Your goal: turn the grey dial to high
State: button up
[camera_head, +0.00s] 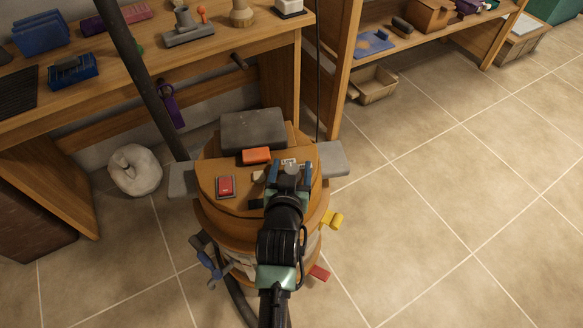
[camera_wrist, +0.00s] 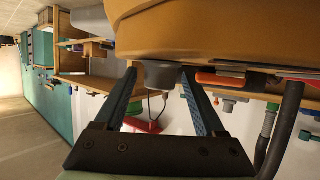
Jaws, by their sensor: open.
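A large round wooden-coloured drum (camera_head: 208,213) stands on the floor in the head view. My gripper (camera_head: 289,168) is over the right part of its top. In the wrist view, the drum's curved orange-brown body (camera_wrist: 215,35) fills the upper right. A short grey cylinder, apparently the grey dial (camera_wrist: 162,73), sticks out from it. My gripper (camera_wrist: 159,77) is open, with one blue finger on each side of the dial. I cannot tell whether the fingers touch it. The dial's setting cannot be read. In the head view my gripper hides the dial.
On the drum's top are a red switch (camera_head: 226,186), an orange block (camera_head: 256,155) and a dark grey box (camera_head: 253,129). A wooden workbench (camera_head: 150,65) stands behind, with a dark hose rising in front. The tiled floor (camera_head: 440,190) to the right is clear.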

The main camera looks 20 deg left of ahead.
grip_shut()
jog(key=shift+f+m+h+b, duration=0.1)
jog(key=shift+m+h+b, duration=0.25)
jog(key=shift+m+h, duration=0.35)
jog(key=shift+f+m+t+h+b, duration=0.1)
jog(key=shift+m+t+h+b, duration=0.25)
jog(key=shift+h+b, duration=0.3)
jog(key=m+h+b, duration=0.2)
jog(key=b, duration=0.2)
jog(key=shift+a+m+h, duration=0.1)
jog(key=shift+m+h, duration=0.15)
jog(key=shift+h, duration=0.1)
jog(key=shift+m+g+h+b, duration=0.45)
jog(key=shift+m+h+b, duration=0.9)
jog(key=shift+h, duration=0.25)
jog(key=shift+m, duration=0.25)
